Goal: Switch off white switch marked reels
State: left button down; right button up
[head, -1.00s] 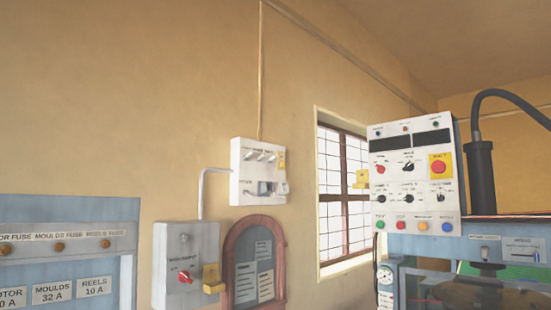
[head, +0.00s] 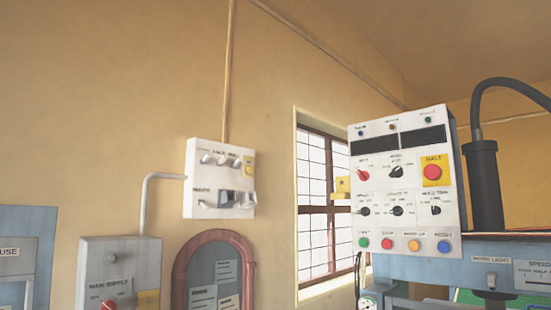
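A white switch box (head: 220,178) is fixed to the wall left of the window. It has a row of small switches along its top and more switches with a socket-like part lower down. Its labels are too small to read surely, so I cannot tell which switch is marked reels or how it is set. Neither of my grippers is in the head view.
A grey main supply box (head: 118,262) with a red knob is below left. A wooden-framed notice board (head: 214,240) hangs below the switch box. A control panel (head: 405,215) with knobs and buttons stands at right, beside a dark column (head: 483,190). A blue cabinet (head: 38,218) is at far left.

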aim_at(235, 165)
jog(key=i+l+z, duration=0.15)
jog(key=i+l, duration=0.15)
jog(key=i, duration=0.15)
jog(key=i+l+z, duration=0.1)
jog(key=i+l, duration=0.15)
jog(key=i, duration=0.25)
jog(key=i+l+z, duration=0.15)
jog(key=i, duration=0.35)
